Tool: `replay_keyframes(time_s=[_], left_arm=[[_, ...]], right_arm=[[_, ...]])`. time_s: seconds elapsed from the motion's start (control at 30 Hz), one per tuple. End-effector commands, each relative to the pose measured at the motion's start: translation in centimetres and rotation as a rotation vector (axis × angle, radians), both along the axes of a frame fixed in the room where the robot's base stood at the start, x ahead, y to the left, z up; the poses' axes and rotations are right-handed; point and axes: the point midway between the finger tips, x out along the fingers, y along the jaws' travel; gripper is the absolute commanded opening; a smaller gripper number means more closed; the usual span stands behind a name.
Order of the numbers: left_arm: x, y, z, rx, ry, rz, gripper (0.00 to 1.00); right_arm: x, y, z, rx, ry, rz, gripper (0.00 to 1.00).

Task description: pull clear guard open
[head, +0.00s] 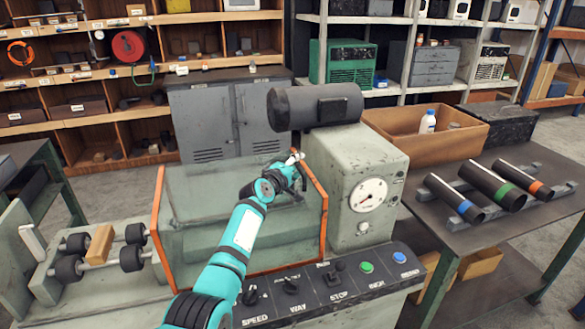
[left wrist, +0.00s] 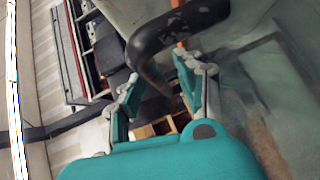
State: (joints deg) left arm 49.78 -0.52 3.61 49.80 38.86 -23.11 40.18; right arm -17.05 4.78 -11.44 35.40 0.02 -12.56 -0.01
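The clear guard (head: 190,205) is a see-through box with orange edges over the middle of the grey machine, beside its headstock (head: 350,165). It appears to be closed over the work area. My left gripper (head: 298,180) is at the guard's upper right side, near the orange edge by the headstock. In the left wrist view its two teal fingers (left wrist: 158,95) are apart. A dark curved bar (left wrist: 180,30) passes just beyond and partly between them; I cannot tell whether they touch it. My right gripper is out of view.
A control panel (head: 320,290) with knobs and buttons runs along the front. Rollers (head: 70,268) and a wooden block (head: 100,244) are at left. A table (head: 480,240) at right holds several dark pipes with coloured bands (head: 495,188).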

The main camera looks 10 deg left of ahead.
Motion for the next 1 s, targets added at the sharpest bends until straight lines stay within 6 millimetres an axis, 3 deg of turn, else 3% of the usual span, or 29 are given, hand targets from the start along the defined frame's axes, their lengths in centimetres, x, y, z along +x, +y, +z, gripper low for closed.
replay_keyframes(time_s=[0.27, 0.7, 1.0], left_arm=[[-2.5, 0.6, 0.2, 0.0, -0.001, 0.003, 0.36], [-9.7, 2.3, 1.4, 0.001, -0.003, 0.003, 0.36], [-11.5, 2.8, 1.7, 0.0, -0.002, 0.003, 0.36]], right_arm=[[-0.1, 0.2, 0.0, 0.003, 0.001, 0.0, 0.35], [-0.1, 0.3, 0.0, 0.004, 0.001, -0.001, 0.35], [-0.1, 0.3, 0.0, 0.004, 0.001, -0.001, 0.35]])
